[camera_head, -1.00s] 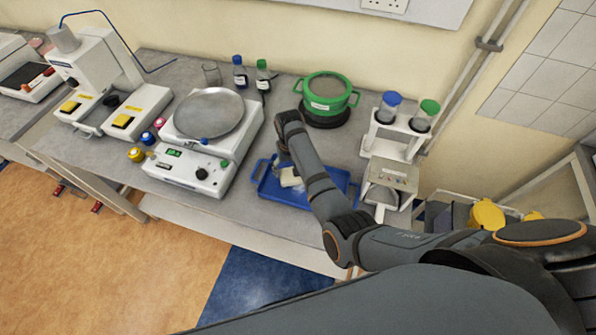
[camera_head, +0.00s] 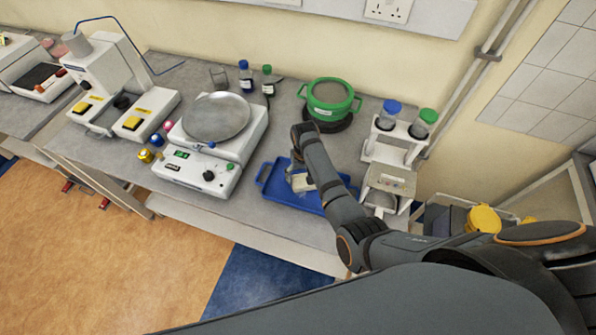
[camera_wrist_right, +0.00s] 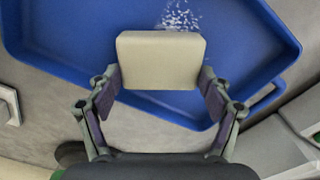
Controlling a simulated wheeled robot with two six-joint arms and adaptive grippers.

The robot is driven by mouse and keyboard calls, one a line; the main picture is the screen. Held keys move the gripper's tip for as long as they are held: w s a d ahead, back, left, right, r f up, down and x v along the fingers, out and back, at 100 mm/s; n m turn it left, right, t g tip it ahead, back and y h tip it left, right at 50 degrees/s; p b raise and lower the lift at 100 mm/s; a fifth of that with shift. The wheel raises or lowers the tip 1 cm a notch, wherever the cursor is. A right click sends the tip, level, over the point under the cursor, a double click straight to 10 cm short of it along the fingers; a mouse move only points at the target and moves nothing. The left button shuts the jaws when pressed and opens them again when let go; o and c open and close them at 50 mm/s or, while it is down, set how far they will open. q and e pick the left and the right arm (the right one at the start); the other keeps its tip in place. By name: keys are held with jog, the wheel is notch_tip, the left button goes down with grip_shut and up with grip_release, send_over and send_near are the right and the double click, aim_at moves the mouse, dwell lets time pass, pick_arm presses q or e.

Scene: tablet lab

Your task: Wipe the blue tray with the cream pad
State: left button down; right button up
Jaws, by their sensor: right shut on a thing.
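The blue tray (camera_head: 284,192) lies flat on the grey bench, right of the balance, and fills much of the right wrist view (camera_wrist_right: 60,40). The cream pad (camera_head: 303,182) is over the tray; it also shows in the right wrist view (camera_wrist_right: 160,62). My right gripper (camera_wrist_right: 160,85) is shut on the pad, one finger on each side. In the head view the right gripper (camera_head: 298,170) is partly hidden by my arm. A patch of white specks (camera_wrist_right: 180,15) shows on the tray just beyond the pad. I cannot tell whether the pad touches the tray. My left gripper is not in view.
A white balance (camera_head: 205,160) with a round pan stands left of the tray. A green pot (camera_head: 330,100) sits behind it. A white stand (camera_head: 390,150) with blue- and green-topped containers is to the right. Two small bottles (camera_head: 246,78) stand at the back.

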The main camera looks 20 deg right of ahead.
aim_at(296, 182)
jog(key=shift+s+a+f, duration=0.3)
jog(key=shift+s, duration=0.3)
jog(key=shift+s+a+r, duration=0.15)
jog(key=shift+s+a, duration=0.3)
jog(key=shift+s, duration=0.15)
jog(key=shift+c, duration=0.4)
jog(key=shift+w+a, duration=0.15)
jog(key=shift+a, duration=0.15)
jog(key=shift+w+a+r+b, duration=0.15)
jog(key=shift+w+a+b, duration=0.25)
jog(key=shift+a, duration=0.45)
jog(key=c, duration=0.3)
jog(key=shift+w+a+r, duration=0.1)
jog(key=shift+w+a, duration=0.15)
jog(key=shift+w, duration=0.05)
jog(key=shift+c, duration=0.3)
jog(key=shift+w+a, duration=0.2)
jog(key=shift+w, duration=0.35)
jog(key=shift+s+r+p, duration=0.1)
jog(key=shift+r+p, duration=0.15)
jog(key=shift+p, duration=0.25)
jog(key=shift+s+d+f, duration=0.2)
jog(key=shift+s+d, duration=0.2)
jog(key=shift+d, duration=0.05)
jog(key=shift+s+d+f, duration=0.2)
jog(key=shift+s+d, duration=0.2)
jog(key=shift+d, duration=0.05)
jog(key=shift+s+d, duration=0.45)
jog(key=shift+d, duration=0.15)
